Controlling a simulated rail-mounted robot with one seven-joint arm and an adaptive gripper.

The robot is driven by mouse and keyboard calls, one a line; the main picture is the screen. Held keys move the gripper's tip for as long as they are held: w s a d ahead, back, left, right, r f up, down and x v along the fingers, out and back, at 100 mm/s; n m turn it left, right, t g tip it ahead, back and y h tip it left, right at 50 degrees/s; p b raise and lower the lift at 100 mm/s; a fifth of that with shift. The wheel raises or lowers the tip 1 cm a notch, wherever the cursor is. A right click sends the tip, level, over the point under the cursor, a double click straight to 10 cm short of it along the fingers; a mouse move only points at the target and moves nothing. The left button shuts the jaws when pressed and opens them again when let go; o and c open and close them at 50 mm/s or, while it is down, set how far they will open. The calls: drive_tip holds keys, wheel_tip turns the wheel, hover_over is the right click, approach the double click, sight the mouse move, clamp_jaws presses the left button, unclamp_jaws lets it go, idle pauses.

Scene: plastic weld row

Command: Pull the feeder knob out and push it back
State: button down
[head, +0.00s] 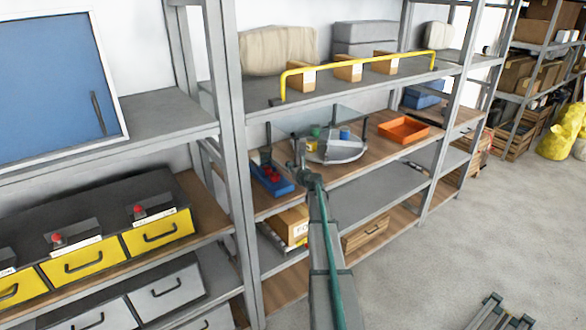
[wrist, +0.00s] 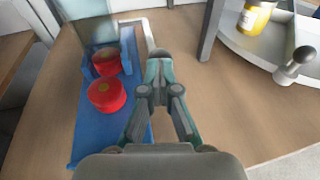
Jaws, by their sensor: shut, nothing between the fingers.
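A blue fixture (head: 270,184) stands on the wooden shelf, with red round parts on it. In the wrist view two red round pieces, a nearer one (wrist: 107,95) and a farther one (wrist: 107,61), sit on its blue base (wrist: 92,140). I cannot tell for certain which is the feeder knob. My gripper (wrist: 158,62) is shut and empty, over the right edge of the blue base. It is apart from both red pieces; in the head view (head: 302,168) it is beside the fixture.
The round grey tray (head: 340,150) holds small coloured containers, including a yellow one (wrist: 255,17). A clear panel (head: 318,120) stands behind it. An orange bin (head: 403,130) is to the right. Shelf uprights (head: 232,140) stand left of my arm. Bare wood lies between fixture and tray.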

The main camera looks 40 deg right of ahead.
drive_tip(key=shift+w+r, duration=0.15)
drive_tip(key=f+b+v, duration=0.1)
drive_tip(key=b+v, duration=0.2)
drive_tip(key=v, duration=1.1)
drive_tip(key=s+a+f+n+g+y, duration=0.3)
drive_tip(key=s+a+f+n+g, duration=0.2)
drive_tip(key=s+a+f+n, duration=0.65)
drive_tip(key=s+a+f+n+g+y, duration=0.3)
drive_tip(key=s+a+f+n+g, duration=0.3)
drive_tip(key=a+f+n, duration=0.95)
drive_tip(key=s+a+f+n+g+h, duration=0.1)
drive_tip(key=s+a+f+n+g, duration=0.2)
drive_tip(key=s, duration=1)
drive_tip(key=s+a+f+n+g+h, duration=0.1)
drive_tip(key=s+a+f+n+g, duration=0.3)
drive_tip(key=s+a+f, duration=0.5)
drive_tip(key=s+a+f+n+g, duration=0.4)
drive_tip(key=s+a+f, duration=0.2)
drive_tip(key=s, duration=1)
drive_tip(key=a, duration=0.2)
drive_tip(key=shift+s+a+h, duration=0.25)
drive_tip(key=shift+s+h, duration=0.05)
drive_tip(key=shift+h, duration=0.1)
